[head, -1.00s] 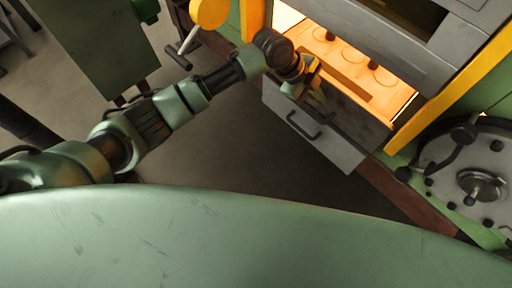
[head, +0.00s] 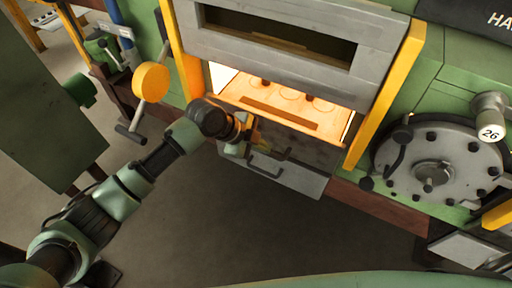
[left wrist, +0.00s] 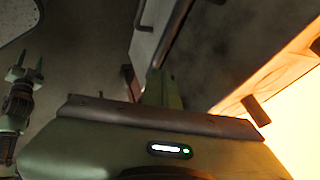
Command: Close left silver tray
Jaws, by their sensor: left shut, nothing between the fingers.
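The silver tray (head: 300,177) is a pale grey drawer front with a dark bar handle, low on the furnace front below the glowing opening. It also shows in the left wrist view as a pale panel (left wrist: 150,32) at the top. My left gripper (head: 257,148) is shut and empty at the left end of the tray, close to the handle; I cannot tell if it touches. In the left wrist view one green finger (left wrist: 162,90) points toward the tray. My right gripper (left wrist: 26,72) shows at the left of that view, fingers apart, well away from the tray.
The glowing furnace opening (head: 285,97) is just above the tray, between yellow posts (head: 388,92). A round bolted hatch (head: 432,165) is at right. A yellow disc with a bar handle (head: 150,82) stands left. The floor (head: 235,225) in front is clear.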

